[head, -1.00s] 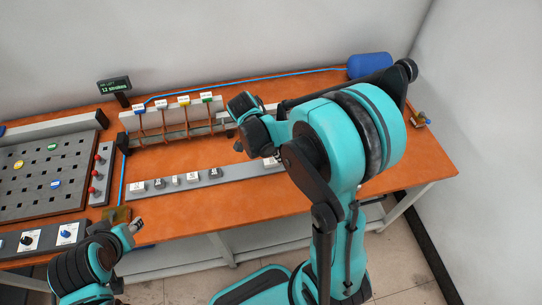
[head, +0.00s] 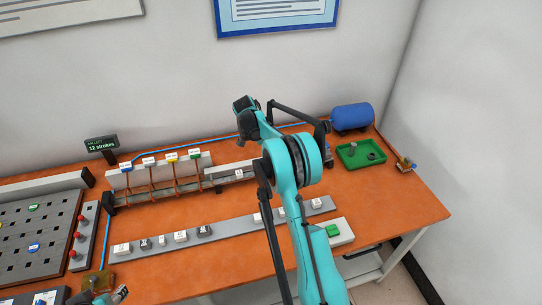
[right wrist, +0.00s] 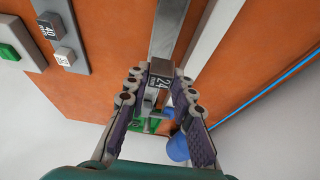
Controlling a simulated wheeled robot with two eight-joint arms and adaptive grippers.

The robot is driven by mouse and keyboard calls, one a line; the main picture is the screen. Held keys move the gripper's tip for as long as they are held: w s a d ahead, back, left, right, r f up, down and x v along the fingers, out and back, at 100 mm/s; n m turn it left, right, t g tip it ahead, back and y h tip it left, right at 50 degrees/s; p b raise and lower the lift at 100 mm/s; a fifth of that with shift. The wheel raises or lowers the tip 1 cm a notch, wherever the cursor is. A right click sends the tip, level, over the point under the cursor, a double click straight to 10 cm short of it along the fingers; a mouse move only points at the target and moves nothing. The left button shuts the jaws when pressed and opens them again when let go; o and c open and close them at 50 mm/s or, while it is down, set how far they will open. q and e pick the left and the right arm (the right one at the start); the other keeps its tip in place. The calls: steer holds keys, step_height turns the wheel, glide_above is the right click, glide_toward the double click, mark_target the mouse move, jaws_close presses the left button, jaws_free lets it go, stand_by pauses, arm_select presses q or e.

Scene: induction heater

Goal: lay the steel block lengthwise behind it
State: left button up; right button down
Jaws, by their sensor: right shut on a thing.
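A dark steel block (right wrist: 160,82) marked 24 sits between the fingers of my right gripper (right wrist: 160,80) in the right wrist view. The gripper is shut on it. A long grey metal bar or rail (right wrist: 176,28) runs away beyond the block; I cannot tell whether they touch. In the head view my right wrist stands over the right part of the pale rail (head: 232,172), and my arm hides the fingertips and block. My left gripper (head: 121,293) is at the bottom left edge, mostly cut off; its opening is unclear.
Copper coils with coloured labels (head: 172,157) stand along the rail. A grey strip (head: 222,227) with several marked blocks lies in front. A green tray (head: 350,163), blue tank (head: 352,117) and holed plate (head: 45,232) stand at the sides.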

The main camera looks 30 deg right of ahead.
steer(key=shift+f+b, duration=1.65)
steer(key=shift+f, duration=1.45)
steer(key=shift+w+a, duration=0.2)
steer(key=shift+a, duration=0.4)
steer(key=shift+w+a, duration=0.15)
steer(key=shift+a, duration=0.45)
steer(key=shift+f, duration=0.2)
steer(key=c, duration=1.2)
jaws_free()
steer(key=v, duration=1.2)
